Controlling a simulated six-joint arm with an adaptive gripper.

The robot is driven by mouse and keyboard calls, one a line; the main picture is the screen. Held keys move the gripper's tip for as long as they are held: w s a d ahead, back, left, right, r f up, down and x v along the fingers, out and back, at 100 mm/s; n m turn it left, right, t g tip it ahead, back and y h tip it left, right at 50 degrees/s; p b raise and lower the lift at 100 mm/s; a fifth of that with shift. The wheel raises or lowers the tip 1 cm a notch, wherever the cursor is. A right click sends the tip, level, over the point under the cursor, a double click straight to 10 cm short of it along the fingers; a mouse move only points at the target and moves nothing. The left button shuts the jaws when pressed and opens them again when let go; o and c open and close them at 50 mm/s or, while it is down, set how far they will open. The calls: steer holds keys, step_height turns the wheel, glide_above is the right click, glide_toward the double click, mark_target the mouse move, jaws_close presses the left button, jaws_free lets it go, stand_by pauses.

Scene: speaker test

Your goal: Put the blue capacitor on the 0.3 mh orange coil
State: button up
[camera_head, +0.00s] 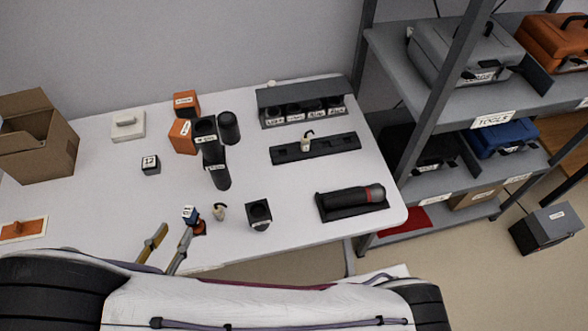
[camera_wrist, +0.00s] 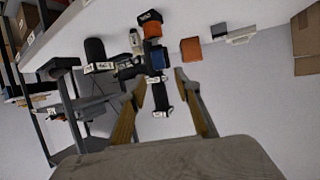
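The blue capacitor (camera_head: 190,213) is a small blue block with a white label near the table's front edge. An orange-red coil (camera_head: 200,229) is right beside it in the picture; whether they touch I cannot tell. In the wrist view the blue capacitor (camera_wrist: 158,58) shows just beyond my fingertips, with an orange coil (camera_wrist: 152,30) above it in the picture. My gripper (camera_head: 178,228) is open, its two fingers apart, close to the capacitor; in the wrist view my gripper (camera_wrist: 160,78) has nothing between its fingers that it visibly grips.
Close by stand a small cream part (camera_head: 219,212) and a black holder (camera_head: 259,213). Black cylinders (camera_head: 216,167) and orange boxes (camera_head: 182,136) stand farther back. A black cradle with a dark cylinder (camera_head: 351,198) lies at the right. The table's left middle is mostly clear.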

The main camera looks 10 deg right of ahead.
steer(key=w+a+r+g+y, duration=0.1)
steer(key=w+a+r+y, duration=0.15)
steer(key=w+r, duration=0.3)
steer(key=w+a+r+g+y, duration=0.1)
steer(key=w+r+y, duration=0.35)
steer(key=w, duration=0.25)
steer(key=w+d+r+n+g+y, duration=0.15)
steer(key=d+r+n+y, duration=0.35)
steer(key=r, duration=0.8)
steer(key=s+d+r+h, duration=0.1)
steer(key=s+d+r, duration=0.15)
steer(key=d, duration=0.45)
steer(key=s+d+r, duration=0.2)
steer(key=s+d, duration=0.1)
steer(key=d, duration=0.4)
steer(key=s+d+f+g+h, duration=0.1)
steer(key=s+d+h, duration=0.2)
steer(key=s+d, duration=0.4)
steer(key=s+d+f+g+h, duration=0.2)
steer(key=s+d, duration=0.6)
steer(key=d, duration=0.4)
steer(key=shift+d+f+h, duration=0.25)
steer(key=shift+d+h, duration=0.1)
steer(key=shift+h, duration=0.05)
